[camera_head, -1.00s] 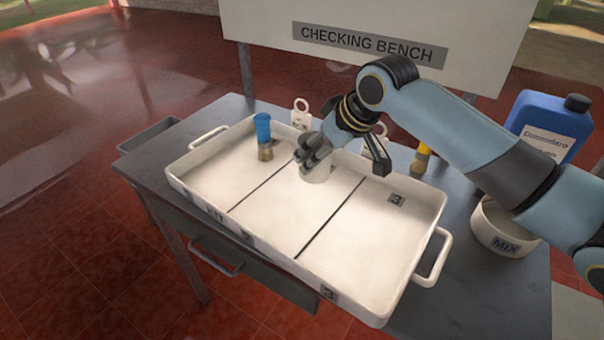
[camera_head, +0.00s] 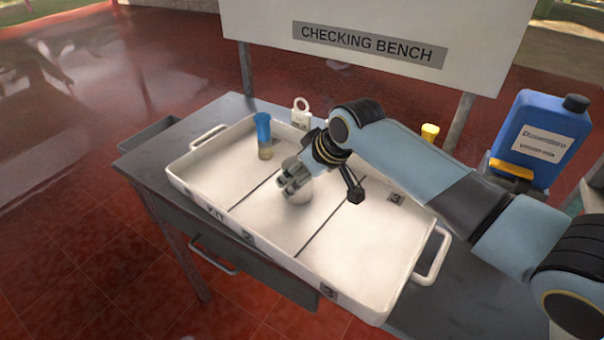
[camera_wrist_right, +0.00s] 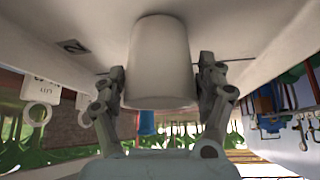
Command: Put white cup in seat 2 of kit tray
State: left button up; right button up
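The white cup (camera_head: 298,194) is in the right gripper (camera_head: 294,184), over the middle compartment, marked 2, of the white kit tray (camera_head: 352,304). In the right wrist view the cup (camera_wrist_right: 160,62) fills the space between the two fingers (camera_wrist_right: 160,90), which close on its sides. I cannot tell whether the cup's base touches the tray floor. The fingers hide part of the cup in the head view. My left gripper is not in view.
A blue-topped vial (camera_head: 264,136) stands in the tray's left compartment. The right compartment, marked 3, is empty beside my arm. A white tag with a ring (camera_head: 301,112) stands behind the tray. A blue jug (camera_head: 537,138) and a yellow-topped item (camera_head: 430,131) are at the right.

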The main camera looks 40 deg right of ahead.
jog(key=o, duration=0.3)
jog(key=shift+o, duration=0.2)
jog(key=shift+r, duration=0.1)
jog(key=v, duration=1.2)
jog(key=shift+p, duration=0.3)
